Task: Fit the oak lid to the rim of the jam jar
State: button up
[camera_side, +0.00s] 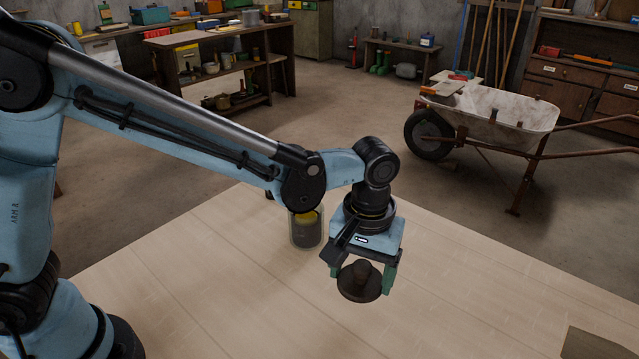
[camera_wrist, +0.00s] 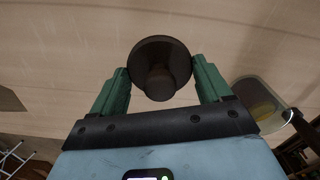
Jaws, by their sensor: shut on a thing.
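The oak lid (camera_side: 360,284) is a dark brown disc with a round knob on top. My gripper (camera_side: 362,273) is shut on the lid, a finger at each side of its disc, and holds it above the table, knob up. The wrist view shows the lid (camera_wrist: 160,52) between the green fingertips of my gripper (camera_wrist: 161,70), knob toward the camera. The jam jar (camera_side: 305,232) is clear glass with something yellow and dark inside. It stands upright on the table, left of and apart from the lid, its top partly behind my arm. It also shows at right in the wrist view (camera_wrist: 258,92).
The pale wooden table (camera_side: 215,265) is mostly clear around the jar and lid. A brown flat object (camera_side: 598,344) lies at its lower right corner. A wheelbarrow (camera_side: 495,112) and workbenches stand on the floor beyond.

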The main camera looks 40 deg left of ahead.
jog(key=s+d+r, duration=0.5)
jog(key=s+r, duration=0.1)
jog(key=s, duration=0.2)
jog(key=w+a+r+n, duration=0.2)
jog(key=w+a, duration=0.5)
jog(key=a, duration=0.4)
jog(key=w+a+r+n, duration=0.2)
jog(key=w+a, duration=0.5)
jog(key=a, duration=0.4)
jog(key=shift+r+n, duration=0.4)
jog(key=shift+n, duration=0.1)
jog(key=shift+f, duration=2.85)
jog(key=shift+f, duration=1.15)
jog(key=o, duration=1.2)
jog(key=shift+c, duration=0.2)
jog(key=shift+r, duration=0.1)
